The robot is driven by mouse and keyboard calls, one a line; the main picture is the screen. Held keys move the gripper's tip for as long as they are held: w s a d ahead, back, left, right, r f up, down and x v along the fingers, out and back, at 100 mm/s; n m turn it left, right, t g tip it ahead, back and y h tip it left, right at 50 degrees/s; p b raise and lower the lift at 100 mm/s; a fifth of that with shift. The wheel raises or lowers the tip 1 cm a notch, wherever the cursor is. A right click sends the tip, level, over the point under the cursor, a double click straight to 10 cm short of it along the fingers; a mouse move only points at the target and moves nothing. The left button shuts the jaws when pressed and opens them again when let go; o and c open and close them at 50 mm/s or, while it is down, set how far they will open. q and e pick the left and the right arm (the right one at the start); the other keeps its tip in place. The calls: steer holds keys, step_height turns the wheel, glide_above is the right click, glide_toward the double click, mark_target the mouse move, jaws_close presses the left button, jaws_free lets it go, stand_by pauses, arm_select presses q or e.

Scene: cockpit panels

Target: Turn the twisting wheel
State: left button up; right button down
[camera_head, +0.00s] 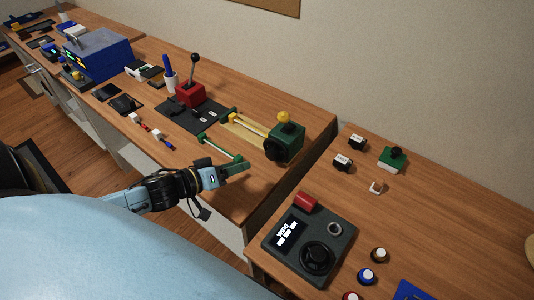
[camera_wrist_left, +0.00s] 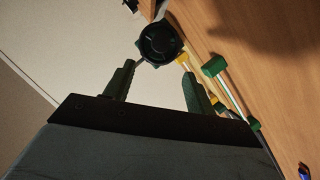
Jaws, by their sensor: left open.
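A dark round wheel (camera_head: 273,149) sits on the side of a green box (camera_head: 290,143) with a yellow knob on top, near the right end of the middle table. In the left wrist view the wheel (camera_wrist_left: 160,42) lies just ahead of the fingertips, roughly centred between them. My left gripper (camera_head: 240,167) reaches in from the left, below and left of the green box. In the left wrist view the left gripper (camera_wrist_left: 158,70) is open, with nothing between its two green fingers. My right gripper is not in view.
Green-and-white bars (camera_head: 220,148) lie left of the box, close to my left gripper. A red box with a black lever (camera_head: 191,92) stands farther back. On the right table a dark panel (camera_head: 340,235) carries another black wheel (camera_head: 317,258). A gap separates the two tables.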

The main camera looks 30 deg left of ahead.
mark_target(269, 155)
arm_select(q)
steer(key=x, duration=0.3)
steer(key=b+x, duration=0.1)
steer(key=x, duration=0.6)
steer(key=shift+w+d+f, duration=0.1)
steer(key=shift+w+f, duration=0.1)
steer(key=shift+w, duration=0.35)
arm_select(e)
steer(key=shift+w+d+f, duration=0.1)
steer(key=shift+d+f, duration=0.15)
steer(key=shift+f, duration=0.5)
arm_select(q)
steer(key=c, duration=1)
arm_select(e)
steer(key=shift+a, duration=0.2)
